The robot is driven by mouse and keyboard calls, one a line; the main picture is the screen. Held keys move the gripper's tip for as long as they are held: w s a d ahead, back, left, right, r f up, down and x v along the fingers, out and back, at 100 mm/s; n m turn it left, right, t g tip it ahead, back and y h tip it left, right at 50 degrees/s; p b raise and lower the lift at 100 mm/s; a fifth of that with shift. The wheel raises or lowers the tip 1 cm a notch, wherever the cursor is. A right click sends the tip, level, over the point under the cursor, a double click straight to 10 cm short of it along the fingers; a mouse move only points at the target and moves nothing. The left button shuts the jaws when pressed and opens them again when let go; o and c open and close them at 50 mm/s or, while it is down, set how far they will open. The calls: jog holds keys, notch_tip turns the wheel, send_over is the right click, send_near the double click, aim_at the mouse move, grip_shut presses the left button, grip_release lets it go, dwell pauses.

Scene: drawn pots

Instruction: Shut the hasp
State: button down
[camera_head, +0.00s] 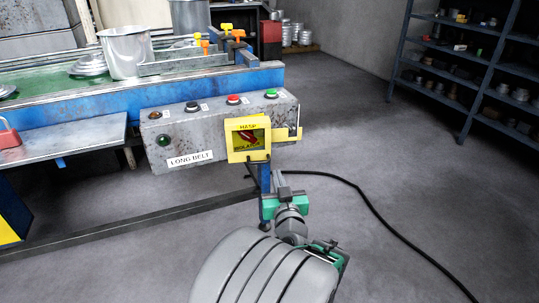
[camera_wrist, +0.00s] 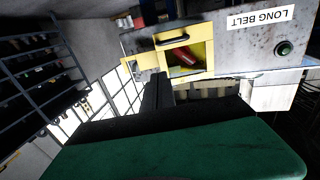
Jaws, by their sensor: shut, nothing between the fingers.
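A yellow frame labelled HASP (camera_head: 232,150) is on the right part of the grey control box's front. A red piece (camera_head: 249,139) shows in its dark opening, and a dark handle is on the frame's lower edge. The frame also shows turned over in the wrist view (camera_wrist: 207,58), with the red piece (camera_wrist: 180,57) inside. A yellow plate (camera_head: 296,135) stands out to the right of the frame; it also shows in the wrist view (camera_wrist: 141,63). My gripper (camera_head: 283,180) is shut and empty, just below and right of the frame. I cannot tell whether its tips touch anything.
The control box (camera_head: 205,118) has several buttons and a LONG BELT label. A red padlock-like thing (camera_head: 9,139) is at the far left on a metal shelf. A black cable (camera_head: 380,212) lies on the floor at right. Dark shelving (camera_head: 466,90) stands behind open floor.

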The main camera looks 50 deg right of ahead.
aim_at(269, 147)
jog(key=x, duration=1.3)
jog(key=shift+w+a, duration=0.1)
jog(key=shift+w, duration=0.2)
jog(key=shift+w+d+f+b, duration=0.1)
jog(key=shift+d+f+b, duration=0.1)
jog(key=shift+d+b, duration=0.2)
jog(key=d, duration=0.1)
jog(key=w+d+b, duration=0.1)
jog(key=d+b, duration=0.1)
jog(key=shift+w+r, duration=0.15)
jog(key=shift+r, duration=0.25)
jog(key=s+a, duration=0.7)
jog(key=s, duration=0.5)
jog(key=shift+f+b, duration=0.25)
jog(key=shift+b, duration=0.2)
